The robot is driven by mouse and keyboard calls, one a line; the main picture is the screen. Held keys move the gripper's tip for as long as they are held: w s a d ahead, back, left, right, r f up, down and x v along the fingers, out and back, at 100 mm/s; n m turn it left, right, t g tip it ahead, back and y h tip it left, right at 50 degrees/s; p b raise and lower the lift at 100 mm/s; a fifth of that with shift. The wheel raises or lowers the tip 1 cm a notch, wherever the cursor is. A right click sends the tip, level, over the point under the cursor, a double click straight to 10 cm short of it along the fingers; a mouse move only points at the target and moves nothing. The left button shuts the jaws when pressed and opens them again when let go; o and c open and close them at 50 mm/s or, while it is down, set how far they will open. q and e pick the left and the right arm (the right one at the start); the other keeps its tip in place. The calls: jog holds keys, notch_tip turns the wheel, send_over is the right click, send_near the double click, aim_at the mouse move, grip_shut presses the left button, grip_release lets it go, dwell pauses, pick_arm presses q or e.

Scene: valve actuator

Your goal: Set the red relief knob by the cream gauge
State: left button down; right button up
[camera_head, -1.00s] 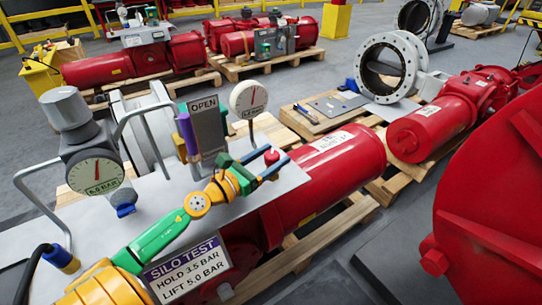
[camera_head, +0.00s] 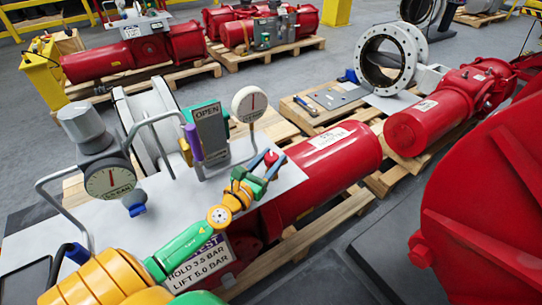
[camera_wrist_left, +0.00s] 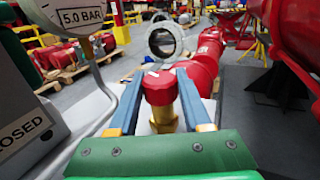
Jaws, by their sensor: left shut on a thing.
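The red relief knob (camera_head: 271,158) stands on the grey top plate (camera_head: 150,213), beside the red cylinder. In the left wrist view the red knob (camera_wrist_left: 160,88) sits on a brass stem, between the two blue fingers. My left gripper (camera_head: 265,166) is shut on the knob, with a finger on either side. The cream gauge (camera_head: 249,103) stands on a thin stem just behind the gripper; its needle points about straight up. In the left wrist view the gauge (camera_wrist_left: 68,14) is partly cut off, with "5.0 BAR" on it. My right gripper is not in view.
A grey-bodied gauge (camera_head: 110,181) and metal handles stand at left. An OPEN indicator (camera_head: 210,131) stands left of the cream gauge. A SILO TEST sign (camera_head: 200,262), partly covered by my arm, reads hold 3.5 bar, lift 5.0 bar. A large red body (camera_head: 480,200) fills the right.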

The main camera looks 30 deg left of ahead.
aim_at(268, 164)
pick_arm(q)
jog(key=shift+c, duration=1.7)
grip_release()
jog(key=s+b, duration=0.1)
jog(key=s, duration=0.5)
jog(key=shift+s+d+f+b, duration=0.1)
jog(key=shift+s+f+b, duration=0.1)
jog(key=shift+b, duration=0.15)
jog(key=shift+s+r, duration=0.2)
jog(key=shift+s, duration=0.2)
